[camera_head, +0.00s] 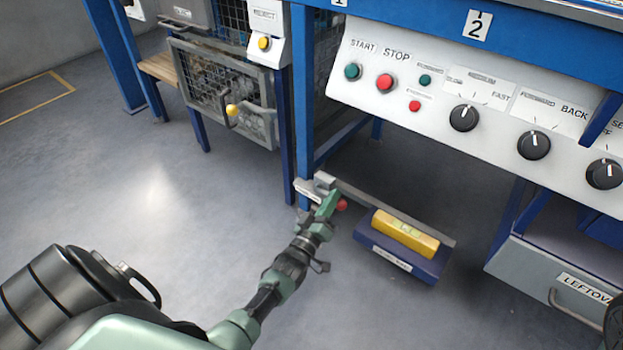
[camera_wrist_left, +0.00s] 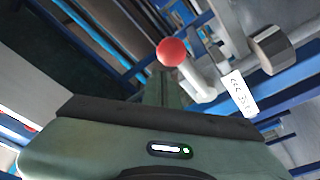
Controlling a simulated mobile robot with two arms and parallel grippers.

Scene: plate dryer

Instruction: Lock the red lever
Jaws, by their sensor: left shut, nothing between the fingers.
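The red lever's round knob (camera_head: 341,205) shows just right of my left gripper (camera_head: 328,203), low by the blue frame leg. In the left wrist view the red knob (camera_wrist_left: 171,52) sits on a pale metal stem that runs down to the right. My left gripper (camera_wrist_left: 162,88) is shut and empty, its fingers close beside the knob and stem. I cannot tell whether they touch. Part of the lever is hidden behind the gripper in the head view. A small white label (camera_wrist_left: 239,93) hangs beside the stem.
The control panel (camera_head: 440,125) with buttons and knobs is above. A grey drawer (camera_head: 545,275) is at right. The floor at left is clear.

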